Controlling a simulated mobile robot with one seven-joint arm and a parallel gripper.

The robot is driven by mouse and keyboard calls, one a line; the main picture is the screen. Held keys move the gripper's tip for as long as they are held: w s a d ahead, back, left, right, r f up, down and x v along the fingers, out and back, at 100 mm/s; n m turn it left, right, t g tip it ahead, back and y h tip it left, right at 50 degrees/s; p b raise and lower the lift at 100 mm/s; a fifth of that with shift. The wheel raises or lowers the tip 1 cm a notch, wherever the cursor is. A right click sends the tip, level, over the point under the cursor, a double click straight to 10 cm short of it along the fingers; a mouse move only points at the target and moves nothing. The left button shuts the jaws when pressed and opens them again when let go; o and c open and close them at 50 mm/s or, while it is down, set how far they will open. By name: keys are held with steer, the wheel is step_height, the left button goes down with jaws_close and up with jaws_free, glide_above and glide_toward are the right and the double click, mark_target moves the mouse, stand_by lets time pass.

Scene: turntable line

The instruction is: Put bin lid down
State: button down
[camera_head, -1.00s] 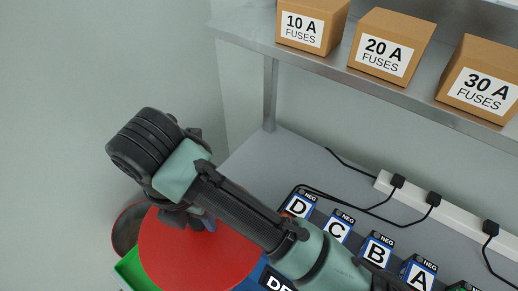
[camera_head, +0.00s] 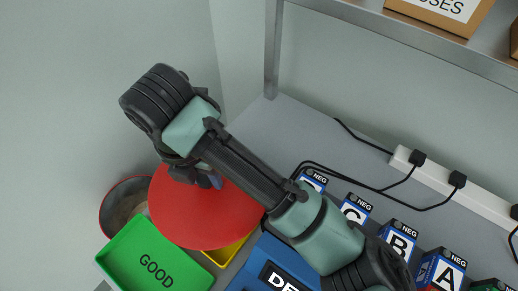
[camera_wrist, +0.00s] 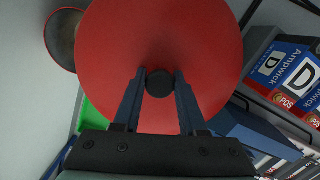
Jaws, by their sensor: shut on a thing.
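The bin lid is a red round disc (camera_head: 205,215) with a black knob (camera_wrist: 160,82) at its middle. My gripper (camera_wrist: 160,86) is shut on the knob, one finger on each side, and holds the lid. In the head view my gripper (camera_head: 207,181) is mostly hidden by my wrist. The bin (camera_head: 122,203) is round and open, with a red rim, at the lower left. It also shows in the wrist view (camera_wrist: 62,38). The lid overlaps the bin's right side in the head view and looks raised above it; the exact gap cannot be told.
A green tray marked GOOD (camera_head: 150,262) stands in front of the bin, with a yellow tray (camera_head: 226,253) and a blue tray (camera_head: 262,255) to its right. Blue labelled battery boxes (camera_head: 398,240) line the bench. A shelf (camera_head: 420,42) with fuse boxes is at upper right.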

steer(key=w+d+b, duration=0.3)
steer(key=w+d, duration=0.7)
steer(key=w, duration=0.3)
steer(key=shift+w+a+f, duration=0.1)
steer(key=shift+f, duration=1.65)
steer(key=shift+w+f, duration=0.1)
steer(key=shift+f, duration=1.6)
steer(key=shift+f, duration=0.2)
steer(key=shift+c, duration=2.3)
jaws_free()
